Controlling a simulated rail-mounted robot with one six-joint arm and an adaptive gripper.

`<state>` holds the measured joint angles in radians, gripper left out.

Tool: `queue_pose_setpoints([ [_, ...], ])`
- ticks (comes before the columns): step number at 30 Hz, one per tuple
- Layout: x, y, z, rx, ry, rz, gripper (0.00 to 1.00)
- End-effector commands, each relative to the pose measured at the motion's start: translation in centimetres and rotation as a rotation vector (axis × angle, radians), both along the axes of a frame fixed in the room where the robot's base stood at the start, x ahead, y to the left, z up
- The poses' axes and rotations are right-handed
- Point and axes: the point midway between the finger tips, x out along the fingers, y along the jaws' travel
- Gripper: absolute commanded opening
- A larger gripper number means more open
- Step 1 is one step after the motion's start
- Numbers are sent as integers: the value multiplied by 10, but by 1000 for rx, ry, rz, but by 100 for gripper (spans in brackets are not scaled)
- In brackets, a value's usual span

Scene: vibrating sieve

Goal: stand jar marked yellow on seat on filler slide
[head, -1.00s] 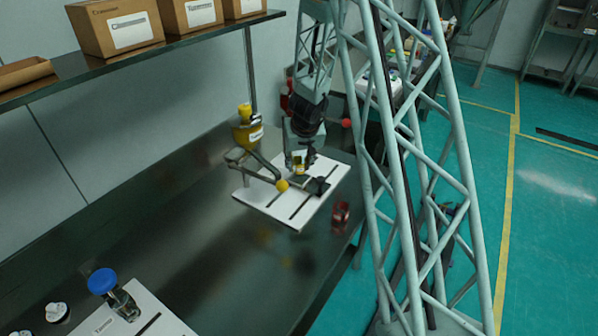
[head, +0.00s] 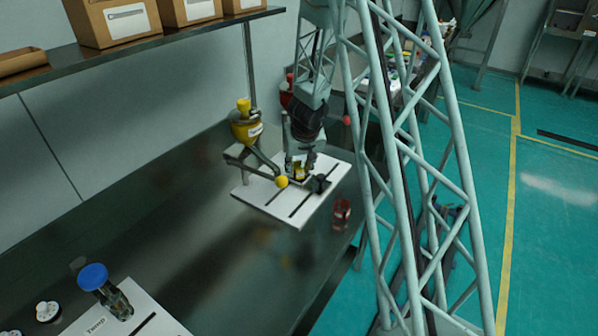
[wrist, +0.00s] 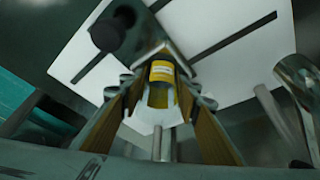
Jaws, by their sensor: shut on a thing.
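My gripper (head: 299,166) is over the white slotted board of the filler station (head: 300,213). In the wrist view my gripper (wrist: 160,100) is shut on a small jar with a yellow band (wrist: 161,76), held between its two fingers. The jar also shows in the head view (head: 298,172), partly hidden by the fingers. A dark plate with a black knob (wrist: 108,34) lies close around the jar; the knob also shows in the head view (head: 319,183). I cannot tell whether the jar touches the seat. The yellow funnel filler (head: 246,128) stands just left.
A yellow ball-ended lever (head: 282,181) is close left of my gripper. A red-marked jar (head: 341,213) stands right of the board. A blue-topped device (head: 94,278) stands on another white board at the front left. The middle bench (head: 190,215) is clear.

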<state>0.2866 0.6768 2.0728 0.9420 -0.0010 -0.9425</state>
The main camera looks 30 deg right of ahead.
Motion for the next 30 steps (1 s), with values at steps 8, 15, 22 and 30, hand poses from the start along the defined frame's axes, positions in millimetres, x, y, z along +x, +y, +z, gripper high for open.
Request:
queue_pose_setpoints([
  [8,0,0,0,0,0,0,19],
  [15,0,0,-3,0,0,-1,33],
  [22,0,0,-3,0,0,-1,36],
  [30,0,0,-1,0,0,0,36],
])
